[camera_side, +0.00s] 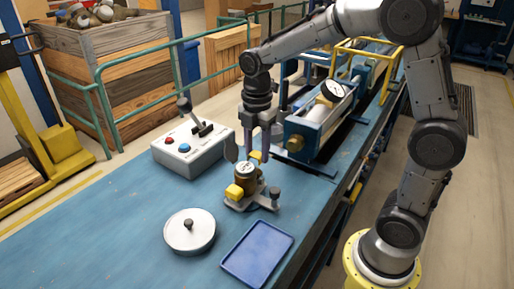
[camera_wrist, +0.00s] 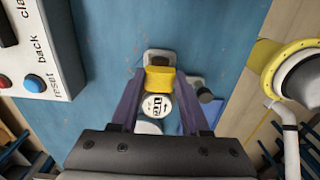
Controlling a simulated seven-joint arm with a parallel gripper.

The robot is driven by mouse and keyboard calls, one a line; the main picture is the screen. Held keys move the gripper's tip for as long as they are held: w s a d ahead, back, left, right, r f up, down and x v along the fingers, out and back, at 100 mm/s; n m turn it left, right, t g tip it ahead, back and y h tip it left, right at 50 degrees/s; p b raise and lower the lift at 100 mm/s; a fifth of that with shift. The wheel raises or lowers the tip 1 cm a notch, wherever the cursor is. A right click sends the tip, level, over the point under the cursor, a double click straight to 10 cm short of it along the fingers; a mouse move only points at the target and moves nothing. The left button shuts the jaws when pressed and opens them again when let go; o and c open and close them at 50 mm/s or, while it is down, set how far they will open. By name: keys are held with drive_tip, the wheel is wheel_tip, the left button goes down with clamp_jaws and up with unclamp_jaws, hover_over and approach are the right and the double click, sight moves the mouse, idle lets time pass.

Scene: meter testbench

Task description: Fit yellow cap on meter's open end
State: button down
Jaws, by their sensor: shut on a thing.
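The meter (camera_side: 245,176) sits in a grey fixture (camera_side: 237,205) on the blue bench, its round lid (camera_side: 231,150) standing open. Its white numbered dial (camera_wrist: 157,106) faces up in the wrist view. One yellow cap (camera_side: 235,192) is at its near-left end. My gripper (camera_side: 262,150) is low over the far end, fingers pointing down, shut on a second yellow cap (camera_side: 255,157). In the wrist view this cap (camera_wrist: 160,80) lines up with the meter body, right beside the dial. I cannot tell whether it is fully seated.
A control box (camera_side: 193,145) with buttons and lever stands behind left. A round lidded pan (camera_side: 189,231) and a blue tray (camera_side: 257,254) lie in front. A test machine (camera_side: 318,120) stands close behind right. A fixture knob (camera_side: 275,192) stands just right of the meter.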

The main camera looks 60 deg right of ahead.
drive_tip(key=shift+f, duration=2.1)
idle(1.7)
drive_tip(key=shift+c, duration=0.4)
unclamp_jaws()
drive_tip(key=shift+r, duration=0.1)
idle(0.4)
drive_tip(key=shift+r, duration=3.4)
